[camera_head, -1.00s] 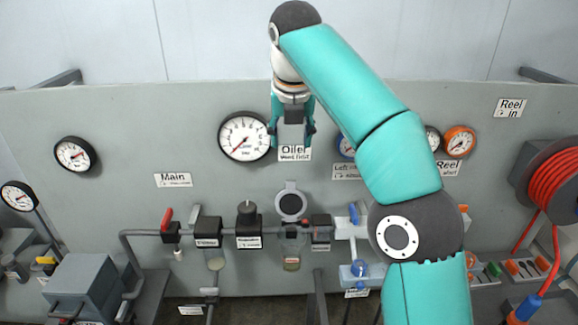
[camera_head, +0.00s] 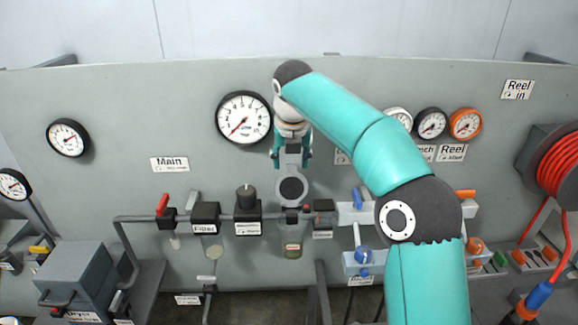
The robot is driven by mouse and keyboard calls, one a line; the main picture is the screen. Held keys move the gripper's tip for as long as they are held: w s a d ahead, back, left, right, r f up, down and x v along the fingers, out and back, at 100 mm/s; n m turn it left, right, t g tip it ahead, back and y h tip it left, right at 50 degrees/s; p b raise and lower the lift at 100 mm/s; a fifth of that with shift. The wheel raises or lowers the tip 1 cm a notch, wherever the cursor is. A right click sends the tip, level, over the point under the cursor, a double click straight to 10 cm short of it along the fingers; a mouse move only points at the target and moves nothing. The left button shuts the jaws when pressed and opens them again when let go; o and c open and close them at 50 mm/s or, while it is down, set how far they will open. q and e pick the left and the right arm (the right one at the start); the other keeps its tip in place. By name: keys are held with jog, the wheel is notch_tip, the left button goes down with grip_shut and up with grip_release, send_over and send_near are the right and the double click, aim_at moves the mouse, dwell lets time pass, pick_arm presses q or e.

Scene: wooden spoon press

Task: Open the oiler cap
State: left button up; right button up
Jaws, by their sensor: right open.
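The oiler cap (camera_head: 292,188) is a round grey ring with a dark centre, on the pipe row in the middle of the panel. Above it, a grey tab is partly hidden by my gripper. The oiler's clear bowl (camera_head: 293,249) hangs below. I cannot tell for sure whether the cap is open. My right gripper (camera_head: 291,159) is open and empty, pointing down just above the cap, its fingers to either side of the tab area. Whether it touches is unclear. The oiler label on the panel is hidden behind the gripper. My left gripper is out of view.
The filter (camera_head: 205,217) and a black-knobbed regulator (camera_head: 247,205) stand left of the oiler. A small dark block (camera_head: 323,213) and blue-handled valves (camera_head: 357,198) are to the right. A large gauge (camera_head: 244,118) sits upper left of my gripper. My right arm covers the panel's right part.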

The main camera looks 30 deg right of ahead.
jog(key=shift+w+d+f, duration=0.1)
jog(key=shift+w+f, duration=0.05)
jog(key=shift+f, duration=0.35)
grip_shut()
